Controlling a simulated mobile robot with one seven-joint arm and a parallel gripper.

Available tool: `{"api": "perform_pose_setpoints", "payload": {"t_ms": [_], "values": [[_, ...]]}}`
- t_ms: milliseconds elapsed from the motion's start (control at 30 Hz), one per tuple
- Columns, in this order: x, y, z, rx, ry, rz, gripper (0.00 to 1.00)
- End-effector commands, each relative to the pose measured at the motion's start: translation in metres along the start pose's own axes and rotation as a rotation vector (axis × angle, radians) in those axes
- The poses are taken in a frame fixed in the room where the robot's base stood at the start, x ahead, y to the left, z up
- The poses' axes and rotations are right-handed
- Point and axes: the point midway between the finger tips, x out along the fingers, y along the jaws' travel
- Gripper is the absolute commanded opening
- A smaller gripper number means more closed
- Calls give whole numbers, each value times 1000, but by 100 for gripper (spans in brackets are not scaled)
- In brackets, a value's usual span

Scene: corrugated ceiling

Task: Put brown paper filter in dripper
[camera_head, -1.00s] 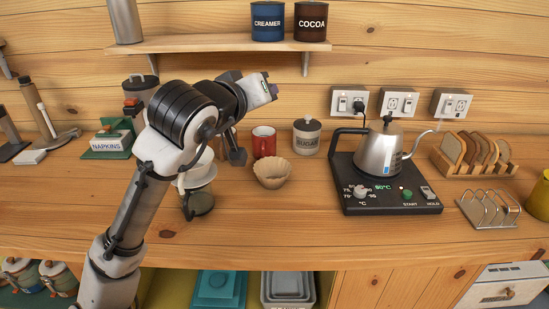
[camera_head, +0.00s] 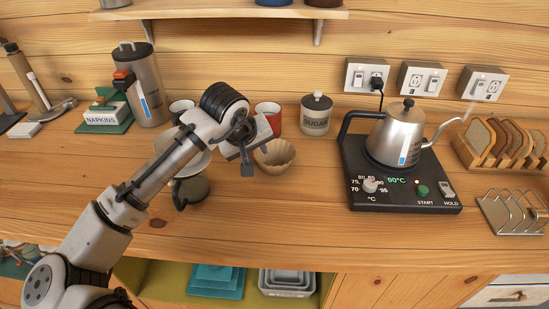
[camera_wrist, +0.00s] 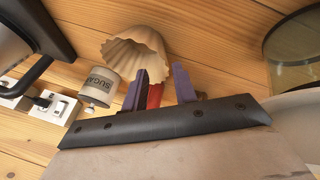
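The brown paper filter (camera_head: 278,158) is a fluted cup standing upright on the wooden counter. It also shows in the wrist view (camera_wrist: 135,50), just beyond my fingertips. My gripper (camera_head: 247,165) points down close to the filter's left side. In the wrist view my gripper (camera_wrist: 161,82) has its two purple-grey fingers apart with nothing held between them; whether one touches the filter I cannot tell. The white dripper (camera_head: 193,163) sits on a dark glass carafe (camera_head: 192,193), left of the filter and partly hidden behind my arm. The dripper's white edge (camera_wrist: 297,112) shows at the wrist view's right.
A red mug (camera_head: 269,116) stands just behind the filter, with a sugar jar (camera_head: 316,118) to its right. A kettle (camera_head: 396,138) stands on a black base further right. A shelf (camera_head: 220,13) hangs above. The counter in front of the filter is clear.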

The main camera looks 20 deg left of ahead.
Motion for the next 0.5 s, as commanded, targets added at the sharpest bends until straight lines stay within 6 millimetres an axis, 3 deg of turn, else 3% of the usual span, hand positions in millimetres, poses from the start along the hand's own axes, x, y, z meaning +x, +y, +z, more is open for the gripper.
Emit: {"api": "perform_pose_setpoints", "payload": {"t_ms": [200,500], "values": [[12,-1,0,0,0,0,28],[51,-5,1,1,-1,0,28]]}}
